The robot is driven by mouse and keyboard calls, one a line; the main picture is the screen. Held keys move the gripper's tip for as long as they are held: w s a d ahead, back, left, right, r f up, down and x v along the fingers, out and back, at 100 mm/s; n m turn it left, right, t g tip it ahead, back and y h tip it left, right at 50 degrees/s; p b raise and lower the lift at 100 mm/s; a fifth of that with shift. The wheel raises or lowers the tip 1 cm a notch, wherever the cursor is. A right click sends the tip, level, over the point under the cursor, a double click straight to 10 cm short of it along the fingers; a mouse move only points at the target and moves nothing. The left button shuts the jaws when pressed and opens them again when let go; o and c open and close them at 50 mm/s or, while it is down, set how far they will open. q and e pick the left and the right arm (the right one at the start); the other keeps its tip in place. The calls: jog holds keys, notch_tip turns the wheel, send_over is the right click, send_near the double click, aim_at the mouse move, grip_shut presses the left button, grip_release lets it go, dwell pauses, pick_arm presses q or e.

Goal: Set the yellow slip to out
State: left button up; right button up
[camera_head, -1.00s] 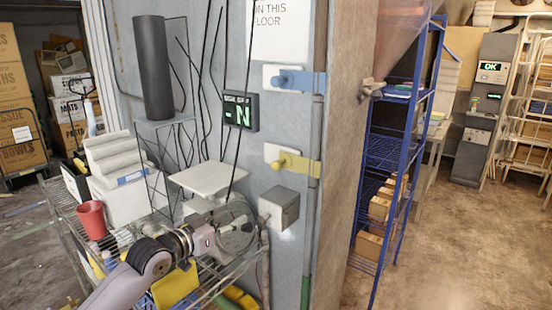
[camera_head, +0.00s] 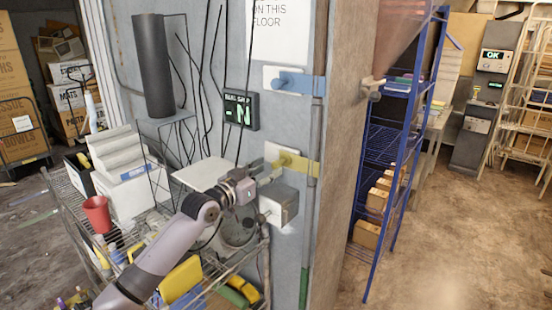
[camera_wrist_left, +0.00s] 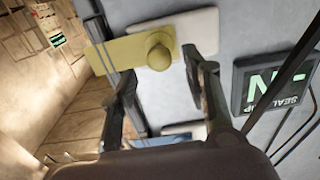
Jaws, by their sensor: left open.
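The yellow slip (camera_head: 306,166) is a flat yellow bar with a round knob, mounted on a pale plate on the grey wall panel. It sticks out to the right over the vertical pipe at the panel's edge. In the left wrist view the yellow slip (camera_wrist_left: 112,53) and its knob show just beyond my fingertips. My left gripper (camera_head: 270,172) is at the lower left of the slip. In the wrist view my left gripper (camera_wrist_left: 160,75) is open and empty, its fingers spread to either side below the knob, with no clear contact. My right gripper is not in view.
A blue slip (camera_head: 300,83) sits above the yellow one. A grey box (camera_head: 278,203) juts out just below. A display (camera_head: 240,111) showing "N" and hanging cables are at the left. A wire cart (camera_head: 75,215) with a red cup (camera_head: 97,213) stands lower left.

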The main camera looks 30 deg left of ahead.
aim_at(274, 166)
pick_arm(q)
jog(key=w, duration=0.2)
jog(key=w+p, duration=0.1)
jog(key=w, duration=0.2)
jog(key=shift+d, duration=0.2)
jog(key=shift+s, duration=0.1)
jog(key=shift+c, duration=0.6)
grip_shut()
jog(key=shift+f, duration=0.1)
